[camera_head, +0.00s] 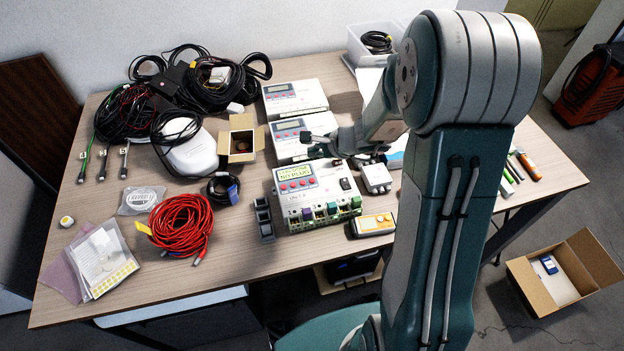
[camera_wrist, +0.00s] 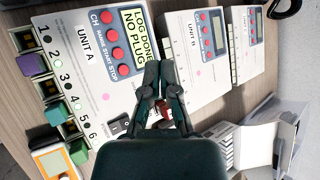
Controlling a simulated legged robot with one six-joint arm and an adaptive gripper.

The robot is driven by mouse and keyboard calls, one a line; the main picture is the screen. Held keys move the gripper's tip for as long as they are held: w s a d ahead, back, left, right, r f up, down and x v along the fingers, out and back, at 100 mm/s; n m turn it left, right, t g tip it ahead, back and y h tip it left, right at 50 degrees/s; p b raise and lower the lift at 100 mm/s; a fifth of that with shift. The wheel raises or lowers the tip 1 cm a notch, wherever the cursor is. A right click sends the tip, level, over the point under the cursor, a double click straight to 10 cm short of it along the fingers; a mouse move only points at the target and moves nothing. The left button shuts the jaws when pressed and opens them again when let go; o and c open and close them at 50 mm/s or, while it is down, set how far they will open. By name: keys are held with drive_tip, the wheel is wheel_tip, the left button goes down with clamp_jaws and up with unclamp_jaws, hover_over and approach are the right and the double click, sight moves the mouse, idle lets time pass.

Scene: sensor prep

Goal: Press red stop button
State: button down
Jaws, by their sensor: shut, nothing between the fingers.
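Unit A (camera_head: 318,205) is a white box near the front middle of the table, with a row of several red buttons and a display reading "LOG DONE NO PLUG". In the wrist view, Unit A (camera_wrist: 88,74) lies on the left; the red stop button (camera_wrist: 125,70) is the one at the STOP end of the row. It also shows in the head view (camera_head: 308,181). My gripper (camera_wrist: 159,68) is shut and empty, its fingertips to the right of the stop button and apart from it in the picture. In the head view my gripper (camera_head: 309,138) is above and behind Unit A.
Unit B (camera_wrist: 193,48) and a third similar unit (camera_wrist: 246,30) stand behind Unit A. An orange meter (camera_head: 373,224) and a grey box (camera_head: 376,178) are close to Unit A's right. Red cable (camera_head: 181,227) and an open carton (camera_head: 238,141) lie left.

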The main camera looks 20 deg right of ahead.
approach(306, 178)
drive_tip(key=shift+w+r+x, duration=0.15)
drive_tip(key=shift+r+x, duration=0.05)
drive_tip(key=shift+x, duration=1.2)
drive_tip(key=shift+w+r+x, duration=0.15)
drive_tip(key=shift+x, duration=1.25)
drive_tip(key=shift+a+f, duration=0.1)
drive_tip(key=shift+a, duration=0.05)
drive_tip(key=shift+f, duration=0.25)
drive_tip(key=shift+f, duration=0.4)
drive_tip(key=shift+r, duration=0.8)
drive_tip(key=shift+r, duration=0.1)
drive_tip(key=shift+r, duration=2.4)
